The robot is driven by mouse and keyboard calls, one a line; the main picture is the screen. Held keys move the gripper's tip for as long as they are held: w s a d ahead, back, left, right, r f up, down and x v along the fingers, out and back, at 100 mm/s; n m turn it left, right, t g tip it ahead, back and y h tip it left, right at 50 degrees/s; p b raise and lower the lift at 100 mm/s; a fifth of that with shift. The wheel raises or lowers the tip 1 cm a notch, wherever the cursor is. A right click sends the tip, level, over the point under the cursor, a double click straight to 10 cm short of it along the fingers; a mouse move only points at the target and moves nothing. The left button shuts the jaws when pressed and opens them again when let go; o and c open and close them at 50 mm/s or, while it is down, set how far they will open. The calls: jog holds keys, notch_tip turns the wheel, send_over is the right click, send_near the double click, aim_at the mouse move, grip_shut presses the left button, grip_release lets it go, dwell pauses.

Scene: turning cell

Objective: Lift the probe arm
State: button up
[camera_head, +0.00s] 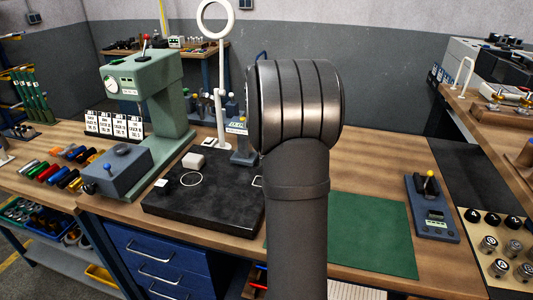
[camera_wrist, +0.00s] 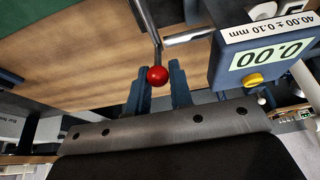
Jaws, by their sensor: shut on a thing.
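In the wrist view, a red ball knob (camera_wrist: 157,75) sits on the end of a bright metal rod (camera_wrist: 145,24), apparently part of the probe arm. My gripper (camera_wrist: 160,84) is shut on the red knob, with one dark blue finger on each side. Beside it is a blue gauge (camera_wrist: 222,70) with a display reading 0.00, a label "40.00 ± 0.10 mm" and a yellow button (camera_wrist: 252,80). In the head view, my arm hides the gripper and the knob; part of what seems the same blue gauge (camera_head: 240,150) shows left of the arm.
A black plate (camera_head: 205,210) lies left of my arm on the wooden bench.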

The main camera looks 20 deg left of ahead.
jog(key=shift+w, duration=0.15)
jog(key=shift+w+r, duration=0.25)
jog(key=shift+w, duration=0.6)
jog(key=shift+w, duration=0.35)
jog(key=shift+c, duration=0.2)
jog(key=shift+w, duration=0.4)
grip_shut()
jog(key=shift+w, duration=0.1)
